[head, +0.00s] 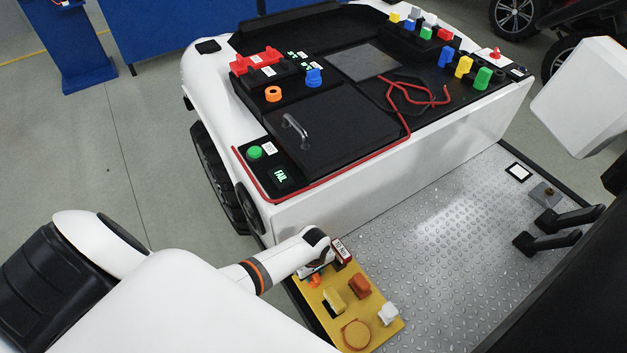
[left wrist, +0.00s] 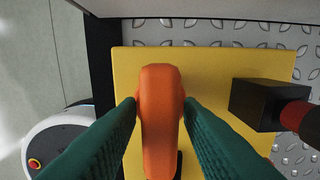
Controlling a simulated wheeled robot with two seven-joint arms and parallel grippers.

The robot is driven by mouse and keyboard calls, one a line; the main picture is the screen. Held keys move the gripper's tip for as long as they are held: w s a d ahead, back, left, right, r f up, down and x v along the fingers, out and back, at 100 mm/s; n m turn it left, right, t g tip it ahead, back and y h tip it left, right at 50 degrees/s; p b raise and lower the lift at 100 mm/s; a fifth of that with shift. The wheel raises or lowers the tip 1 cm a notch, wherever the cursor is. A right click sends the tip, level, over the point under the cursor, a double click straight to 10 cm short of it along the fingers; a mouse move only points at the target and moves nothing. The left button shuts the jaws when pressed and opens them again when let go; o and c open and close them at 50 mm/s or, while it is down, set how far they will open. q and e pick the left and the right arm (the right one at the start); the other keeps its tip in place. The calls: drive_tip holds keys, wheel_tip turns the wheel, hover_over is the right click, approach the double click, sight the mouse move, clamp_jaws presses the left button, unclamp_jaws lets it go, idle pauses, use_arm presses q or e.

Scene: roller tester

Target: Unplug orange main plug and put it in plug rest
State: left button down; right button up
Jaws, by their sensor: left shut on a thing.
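My left gripper (head: 315,273) is over the far left part of a yellow panel (head: 378,324). It is shut on an orange plug (head: 313,282). In the left wrist view, the orange plug (left wrist: 160,112) stands between the two dark green fingers, over the yellow panel (left wrist: 215,65). A dark part shows beside its lower end. I cannot tell whether the plug is seated in a socket or lifted clear. I cannot tell which part is the plug rest. My right gripper is out of view.
On the panel stand an orange-brown block (head: 359,285), a yellow block (head: 333,300), a white block (head: 388,314) and an orange round part (head: 356,335). A black box (left wrist: 255,101) with a red cylinder is close right of the plug. Pedals (head: 550,230) stand on the metal floor.

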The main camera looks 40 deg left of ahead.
use_arm(q)
drive_tip(key=c, duration=0.9)
unclamp_jaws()
wheel_tip(320, 180, up, 11)
drive_tip(key=p, duration=0.3)
drive_tip(key=shift+f, duration=0.1)
drive_tip(key=shift+r, duration=0.6)
